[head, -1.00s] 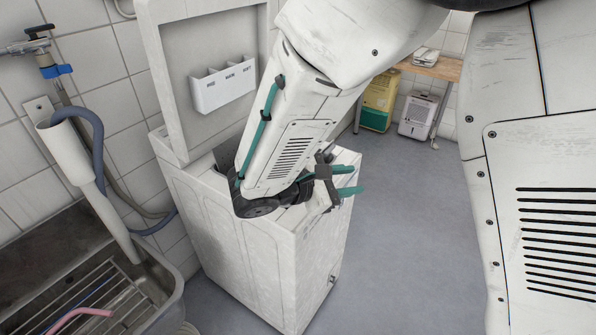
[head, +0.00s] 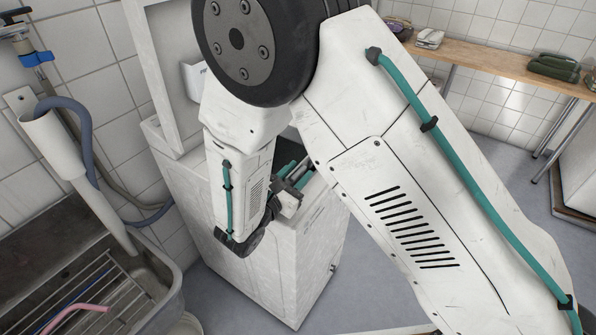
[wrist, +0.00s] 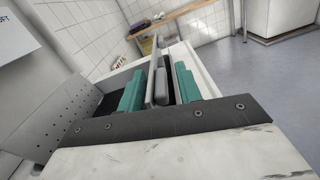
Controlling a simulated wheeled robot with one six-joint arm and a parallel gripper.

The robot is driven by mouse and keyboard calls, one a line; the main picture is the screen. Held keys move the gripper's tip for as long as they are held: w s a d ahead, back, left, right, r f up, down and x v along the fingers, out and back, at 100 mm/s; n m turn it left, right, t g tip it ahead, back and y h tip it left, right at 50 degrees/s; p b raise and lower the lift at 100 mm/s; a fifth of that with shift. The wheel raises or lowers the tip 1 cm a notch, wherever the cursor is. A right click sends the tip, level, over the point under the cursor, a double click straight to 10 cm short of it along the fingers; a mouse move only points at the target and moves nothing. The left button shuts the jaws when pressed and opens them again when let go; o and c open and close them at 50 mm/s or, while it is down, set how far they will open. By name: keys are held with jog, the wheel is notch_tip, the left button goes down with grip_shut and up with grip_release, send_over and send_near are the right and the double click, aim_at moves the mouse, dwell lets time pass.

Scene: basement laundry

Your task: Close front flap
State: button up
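The white top-loading washing machine (head: 285,255) stands with its lid (head: 160,75) raised at the back. My gripper (head: 289,174) is over its top opening, with teal fingers spread apart. In the wrist view the gripper (wrist: 158,88) has a thin grey upright panel (wrist: 151,72), likely the front flap, and a grey block (wrist: 163,82) between its fingers. A dark gap shows beside the right finger, so I see no firm grip. A perforated metal panel (wrist: 50,110) of the drum slants at left. My arm hides much of the opening in the head view.
A metal sink (head: 150,265) with a rack and a grey drain hose (head: 90,130) is at left. A wooden bench (head: 480,62) stands along the back wall. Grey floor is clear right of the machine.

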jog(key=shift+w+d, duration=0.3)
jog(key=shift+w, duration=0.1)
jog(key=c, duration=0.7)
grip_shut()
